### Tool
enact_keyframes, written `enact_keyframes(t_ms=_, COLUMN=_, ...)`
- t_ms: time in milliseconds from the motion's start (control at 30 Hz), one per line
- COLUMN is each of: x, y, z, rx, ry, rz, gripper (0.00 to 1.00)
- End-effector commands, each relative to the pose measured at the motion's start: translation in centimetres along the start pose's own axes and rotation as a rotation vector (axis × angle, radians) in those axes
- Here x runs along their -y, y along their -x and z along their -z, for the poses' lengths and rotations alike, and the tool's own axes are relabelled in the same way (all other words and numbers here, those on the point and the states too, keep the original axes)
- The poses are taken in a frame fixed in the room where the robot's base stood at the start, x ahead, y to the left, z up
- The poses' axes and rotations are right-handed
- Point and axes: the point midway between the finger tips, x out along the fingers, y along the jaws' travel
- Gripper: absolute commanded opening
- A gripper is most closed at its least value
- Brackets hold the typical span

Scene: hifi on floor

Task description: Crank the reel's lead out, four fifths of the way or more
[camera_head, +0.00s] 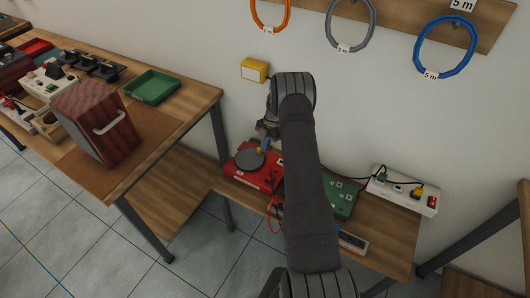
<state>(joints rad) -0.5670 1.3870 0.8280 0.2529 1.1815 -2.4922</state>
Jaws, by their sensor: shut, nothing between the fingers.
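The reel appears to be the red unit (250,176) on the low bench, with a round dark grey disc (249,159) on its top. A small yellow-orange part, perhaps the crank knob, shows at the disc's right edge. My gripper (263,146) points down at that edge, close to the knob; I cannot tell whether they touch. It is shut with nothing held. A red lead (273,203) hangs in loops in front of the unit. My arm hides the unit's right side and part of the lead.
A green board (342,200) and a white power strip (402,191) with a yellow plug lie to the right. A higher table at left holds a wooden box (97,122) and a green tray (151,87). Coiled cables hang on the wall behind.

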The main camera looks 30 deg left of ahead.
Motion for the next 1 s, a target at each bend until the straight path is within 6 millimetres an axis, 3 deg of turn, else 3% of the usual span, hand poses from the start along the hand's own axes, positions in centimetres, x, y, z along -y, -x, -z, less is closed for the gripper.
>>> enact_keyframes(t_ms=100, x=-0.9, y=2.3, z=0.5, rx=0.002, ry=0.000, rz=-0.001, gripper=0.00)
enact_keyframes(t_ms=267, x=-1.5, y=4.2, z=1.0, rx=0.001, ry=0.000, rz=0.000, gripper=0.00)
enact_keyframes(t_ms=467, x=-1.8, y=5.0, z=1.3, rx=0.004, ry=-0.044, rz=0.001, gripper=0.35)
enact_keyframes(t_ms=533, x=-1.8, y=5.1, z=1.3, rx=0.010, ry=-0.105, rz=0.002, gripper=0.38)
enact_keyframes(t_ms=1000, x=-2.4, y=6.5, z=1.6, rx=0.091, ry=-0.930, rz=-0.032, gripper=0.38)
